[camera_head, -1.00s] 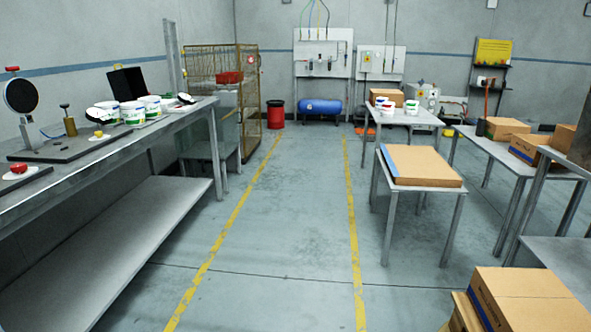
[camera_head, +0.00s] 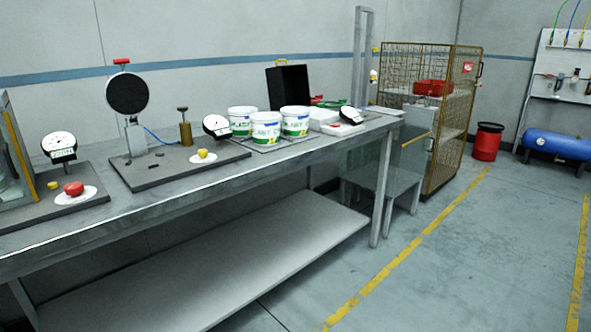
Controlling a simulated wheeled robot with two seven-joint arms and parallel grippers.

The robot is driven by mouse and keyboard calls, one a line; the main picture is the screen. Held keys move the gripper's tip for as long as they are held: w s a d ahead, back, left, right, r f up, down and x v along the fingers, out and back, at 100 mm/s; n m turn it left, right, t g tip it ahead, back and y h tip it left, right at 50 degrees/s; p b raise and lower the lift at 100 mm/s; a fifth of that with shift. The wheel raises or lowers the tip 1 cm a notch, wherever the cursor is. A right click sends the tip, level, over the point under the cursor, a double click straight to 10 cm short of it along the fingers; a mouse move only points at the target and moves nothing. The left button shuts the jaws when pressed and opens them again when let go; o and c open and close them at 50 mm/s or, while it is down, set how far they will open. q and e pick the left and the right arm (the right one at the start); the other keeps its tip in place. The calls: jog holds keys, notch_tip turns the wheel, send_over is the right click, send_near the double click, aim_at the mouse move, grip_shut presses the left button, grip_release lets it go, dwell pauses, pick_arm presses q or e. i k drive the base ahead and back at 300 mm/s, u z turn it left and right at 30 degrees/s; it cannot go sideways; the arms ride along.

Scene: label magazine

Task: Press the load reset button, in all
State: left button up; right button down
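A long grey bench (camera_head: 240,182) runs along the wall on the left. On its near left part, a red push button (camera_head: 74,188) sits on a white round plate on a dark base, beside a small yellow knob (camera_head: 53,186). A yellow button (camera_head: 203,153) on a white round plate sits on a second dark base (camera_head: 160,170), which also carries a black disc on a stand (camera_head: 127,93). I can read no label naming either button as load reset. Neither of my grippers is in view.
Dial gauges (camera_head: 59,146) and several white tubs (camera_head: 266,127) stand on the bench. A black box (camera_head: 288,86) is behind them. A wire cage (camera_head: 455,110), a red bin (camera_head: 487,142) and a blue tank (camera_head: 557,145) stand beyond. The floor at the right is clear.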

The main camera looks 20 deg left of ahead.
aim_at(52, 186)
jog(key=u, duration=1.25)
jog(key=i, duration=1.05)
jog(key=u, duration=1.1)
